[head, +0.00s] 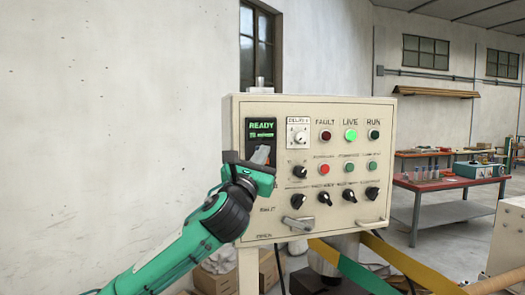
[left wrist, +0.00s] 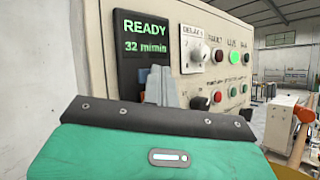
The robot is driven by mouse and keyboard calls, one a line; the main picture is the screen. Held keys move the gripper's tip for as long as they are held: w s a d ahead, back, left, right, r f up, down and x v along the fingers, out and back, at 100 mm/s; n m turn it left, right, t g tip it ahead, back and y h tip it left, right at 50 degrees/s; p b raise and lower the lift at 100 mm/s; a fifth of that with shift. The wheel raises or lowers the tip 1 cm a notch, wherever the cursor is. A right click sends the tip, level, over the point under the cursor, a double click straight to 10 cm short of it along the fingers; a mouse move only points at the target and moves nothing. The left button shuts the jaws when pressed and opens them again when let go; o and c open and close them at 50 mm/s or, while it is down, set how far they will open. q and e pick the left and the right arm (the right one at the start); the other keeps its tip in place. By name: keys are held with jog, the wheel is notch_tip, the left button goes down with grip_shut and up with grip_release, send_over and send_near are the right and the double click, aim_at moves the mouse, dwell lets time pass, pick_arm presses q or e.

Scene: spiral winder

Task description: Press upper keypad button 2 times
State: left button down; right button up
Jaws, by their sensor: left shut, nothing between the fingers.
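The control panel (head: 310,212) is a cream box with a black display (head: 259,128) at its upper left, reading READY in green. The display also shows in the left wrist view (left wrist: 140,22), with a smaller green line under READY. My left gripper (head: 262,154) is shut and empty, its grey fingers close in front of the lower part of the black display unit. In the left wrist view the fingertips (left wrist: 158,78) cover most of that area; a small bluish patch shows beside them. The keypad buttons are hidden, and I cannot tell whether the fingertips touch. My right gripper is out of view.
Right of the display are a DELAY knob (head: 299,138), a lit green LIVE lamp (head: 350,135), a red button (head: 324,169) and several black knobs. A lever (head: 297,224) and handle sit low on the panel. A red-topped workbench (head: 450,184) stands behind right.

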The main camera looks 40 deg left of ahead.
pick_arm(q)
jog(key=shift+s+d+p, duration=0.35)
jog(key=shift+s+d, duration=0.15)
jog(key=shift+d, duration=0.1)
jog(key=shift+d, duration=0.1)
jog(key=s+d+p, duration=0.2)
jog(key=s+d, duration=0.1)
jog(key=shift+s+d, duration=0.15)
jog(key=shift+d, duration=0.15)
jog(key=shift+f, duration=0.15)
dwell(0.9)
